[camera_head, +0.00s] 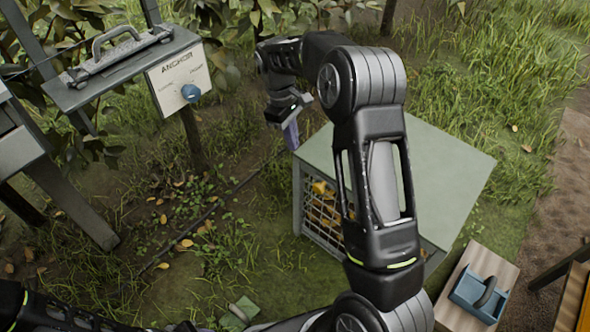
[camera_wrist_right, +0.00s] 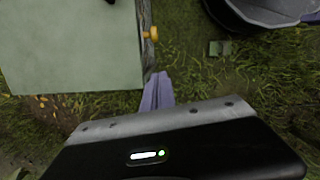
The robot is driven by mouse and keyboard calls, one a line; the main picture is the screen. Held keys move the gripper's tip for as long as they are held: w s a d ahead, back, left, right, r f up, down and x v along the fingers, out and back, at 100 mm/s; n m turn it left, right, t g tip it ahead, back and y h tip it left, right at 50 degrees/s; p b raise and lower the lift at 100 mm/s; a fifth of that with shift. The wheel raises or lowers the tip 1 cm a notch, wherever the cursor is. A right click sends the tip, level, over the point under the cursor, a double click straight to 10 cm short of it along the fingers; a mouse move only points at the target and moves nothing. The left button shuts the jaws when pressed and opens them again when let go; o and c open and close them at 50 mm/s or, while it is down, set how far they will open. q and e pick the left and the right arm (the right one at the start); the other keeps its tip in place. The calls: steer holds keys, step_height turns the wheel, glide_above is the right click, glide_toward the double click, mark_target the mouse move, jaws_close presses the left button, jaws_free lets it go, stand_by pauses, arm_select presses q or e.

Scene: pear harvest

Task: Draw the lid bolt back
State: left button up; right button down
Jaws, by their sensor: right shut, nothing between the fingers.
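A box with a pale green lid (camera_head: 450,165) stands in the grass, and yellowish contents show through its mesh front. The lid also shows in the right wrist view (camera_wrist_right: 70,45). A small yellow-orange knob (camera_wrist_right: 151,35), which may be the lid bolt, sticks out at the box's edge in that view. My right gripper (camera_head: 291,137) is shut and empty, its purple fingers pointing down just beyond the box's left corner. In the wrist view its fingertips (camera_wrist_right: 157,80) are below the knob and appear apart from it. My right arm hides part of the lid. My left gripper is out of view.
A panel marked ANCHOR (camera_head: 180,75) with a blue knob stands at upper left, beside a shelf with a grey handled tool (camera_head: 118,55). A small green object (camera_head: 240,312) lies on the grass.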

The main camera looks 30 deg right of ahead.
mark_target(321, 186)
steer(key=shift+f, duration=0.1)
